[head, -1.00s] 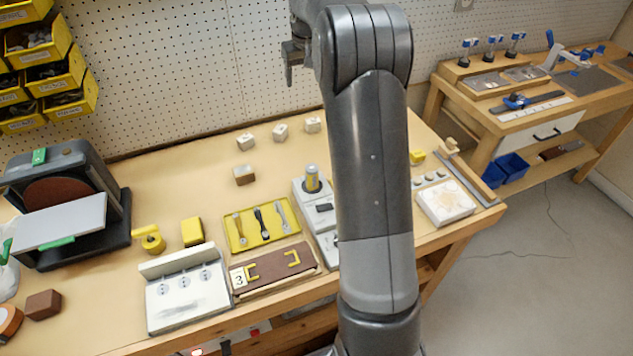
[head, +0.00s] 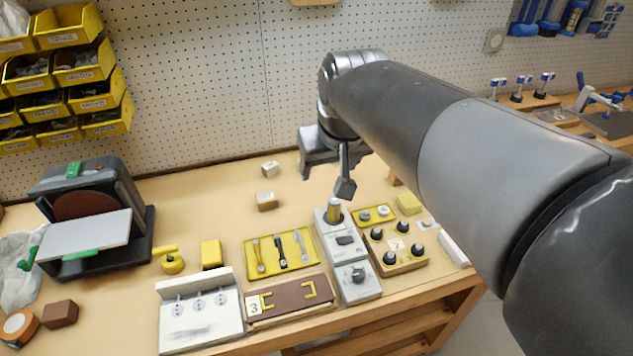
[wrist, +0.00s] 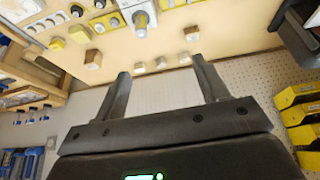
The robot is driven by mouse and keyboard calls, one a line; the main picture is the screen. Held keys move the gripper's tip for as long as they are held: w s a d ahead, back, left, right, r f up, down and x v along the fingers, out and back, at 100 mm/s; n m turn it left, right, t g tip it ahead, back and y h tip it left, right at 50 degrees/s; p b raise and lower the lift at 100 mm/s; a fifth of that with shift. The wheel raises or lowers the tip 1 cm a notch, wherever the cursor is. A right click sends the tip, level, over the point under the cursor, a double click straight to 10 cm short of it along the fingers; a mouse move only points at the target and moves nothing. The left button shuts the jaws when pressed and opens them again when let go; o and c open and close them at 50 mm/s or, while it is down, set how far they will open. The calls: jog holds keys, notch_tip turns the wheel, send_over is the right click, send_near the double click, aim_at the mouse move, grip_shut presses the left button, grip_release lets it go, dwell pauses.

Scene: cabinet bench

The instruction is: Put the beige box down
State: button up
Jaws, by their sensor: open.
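A plain tan box (wrist: 93,58), which fits the beige box, stands on the bench in the wrist view, outside and left of my fingers. In the head view only a sliver of a tan thing (head: 395,178), probably the same box, shows beside my arm, which hides the rest. My gripper (head: 325,172) is above the back of the bench, fingers apart and pointing down. In the wrist view my gripper (wrist: 160,66) is open, with nothing held between its fingers.
Small pale blocks (head: 270,168) and a brown-sided block (head: 266,201) sit left of my gripper. A grey device with a yellow-topped post (head: 334,210) stands in front, beside a knob board (head: 397,250). The pegboard (head: 210,90) rises behind.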

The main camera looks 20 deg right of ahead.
jog(key=s+a+f, duration=0.1)
jog(key=s+f, duration=0.3)
jog(key=s, duration=0.5)
jog(key=shift+s+a+f+t, duration=0.25)
jog(key=shift+s+f+t, duration=0.05)
jog(key=shift+s+f, duration=0.1)
dwell(0.6)
